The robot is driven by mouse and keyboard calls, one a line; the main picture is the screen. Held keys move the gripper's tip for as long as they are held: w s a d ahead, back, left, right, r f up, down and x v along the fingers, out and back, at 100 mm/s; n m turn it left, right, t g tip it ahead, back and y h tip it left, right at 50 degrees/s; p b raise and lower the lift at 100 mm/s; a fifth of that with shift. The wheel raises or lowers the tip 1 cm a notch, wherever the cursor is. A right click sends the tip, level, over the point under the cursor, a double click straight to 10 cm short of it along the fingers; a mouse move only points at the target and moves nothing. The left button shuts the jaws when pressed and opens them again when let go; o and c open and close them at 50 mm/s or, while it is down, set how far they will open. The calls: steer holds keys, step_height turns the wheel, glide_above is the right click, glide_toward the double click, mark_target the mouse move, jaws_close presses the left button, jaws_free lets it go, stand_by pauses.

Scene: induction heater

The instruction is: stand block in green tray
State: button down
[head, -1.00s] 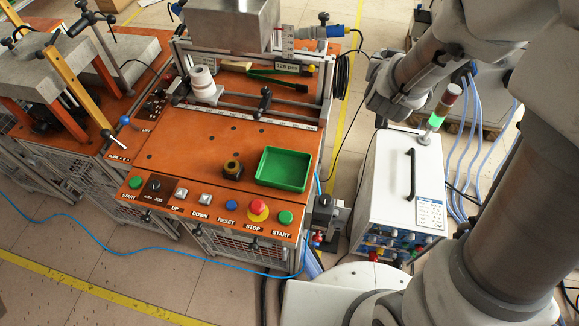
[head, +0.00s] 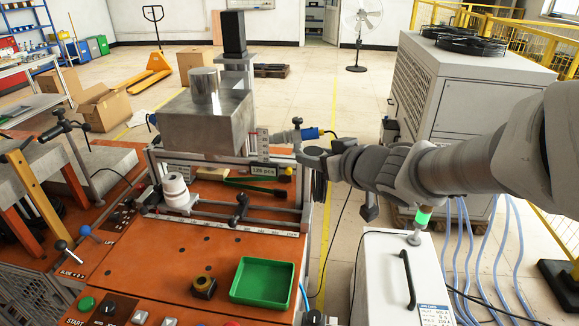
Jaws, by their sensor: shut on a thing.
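The green tray (head: 264,282) is empty and lies on the orange worktop at the front. My gripper (head: 302,152) is at the left end of my arm, at the right side of the heater frame, beyond the tray and above its level. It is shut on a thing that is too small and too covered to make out. I cannot pick out the block with certainty.
A brass-coloured fitting (head: 204,287) stands left of the tray. A white insulator (head: 176,193) and a clamp rail stand behind it. The large metal block (head: 207,118) overhangs the rear. A white cabinet (head: 392,285) is at right. The worktop's middle is clear.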

steer(key=s+a+f+n+g+y+b, duration=0.25)
steer(key=s+f+n+g+b, duration=0.3)
steer(key=s+f, duration=0.35)
steer(key=s+a+f+n+g+y+b, duration=0.2)
steer(key=s+f+n+g+y+b, duration=0.3)
steer(key=s, duration=0.7)
steer(key=p, duration=0.4)
glide_above(270, 286)
steer(key=shift+n+h, duration=0.25)
steer(key=shift+h, duration=0.2)
step_height(270, 286, down, 9)
steer(key=shift+r, duration=0.2)
steer(key=shift+f+b, duration=0.4)
steer(key=shift+f, duration=1.5)
steer(key=shift+f, duration=0.15)
steer(key=shift+c, duration=1.2)
jaws_free()
